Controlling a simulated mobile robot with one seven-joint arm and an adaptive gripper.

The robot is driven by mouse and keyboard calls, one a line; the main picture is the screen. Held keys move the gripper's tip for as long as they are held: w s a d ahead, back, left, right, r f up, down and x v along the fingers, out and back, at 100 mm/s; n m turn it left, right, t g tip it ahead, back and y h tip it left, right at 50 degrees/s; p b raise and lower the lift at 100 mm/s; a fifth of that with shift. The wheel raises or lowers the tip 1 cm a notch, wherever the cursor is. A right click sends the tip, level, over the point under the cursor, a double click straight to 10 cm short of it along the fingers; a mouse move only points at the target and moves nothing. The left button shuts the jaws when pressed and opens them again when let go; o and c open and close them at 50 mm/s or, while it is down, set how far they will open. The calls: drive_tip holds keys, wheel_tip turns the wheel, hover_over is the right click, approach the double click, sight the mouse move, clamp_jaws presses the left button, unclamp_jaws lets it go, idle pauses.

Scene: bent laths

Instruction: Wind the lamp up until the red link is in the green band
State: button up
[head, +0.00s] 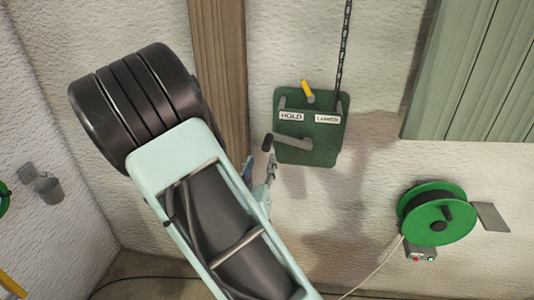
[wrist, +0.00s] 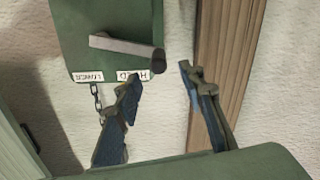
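A green winch box (head: 325,150) is on the wall, with HOLD and LOWER labels; it also shows upside down in the wrist view (wrist: 110,15). Its yellow lever (head: 307,91) tilts slightly toward the HOLD side. The grey crank arm (head: 292,141) points left and ends in a dark knob (head: 267,142), seen also in the wrist view (wrist: 158,62). A chain (head: 343,45) runs up from the box. My gripper (head: 260,163) is open, its fingertips (wrist: 161,73) close to the knob; contact cannot be told. The lamp, red link and green band are not in view.
A wooden post (head: 220,70) stands left of the box. A green reel (head: 440,214) with a cable is at lower right, above a small button box (head: 420,254). Green boards (head: 480,80) cover the upper right. A small grey bucket (head: 48,188) hangs at left.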

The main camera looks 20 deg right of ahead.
sight(266, 150)
drive_tip(key=b+x, duration=0.1)
drive_tip(key=x, duration=0.7)
drive_tip(key=shift+d+r+b, duration=0.1)
drive_tip(key=shift+d+b, duration=0.2)
drive_tip(key=shift+b, duration=0.1)
drive_tip(key=shift+w+d, duration=0.2)
drive_tip(key=shift+w, duration=0.2)
clamp_jaws()
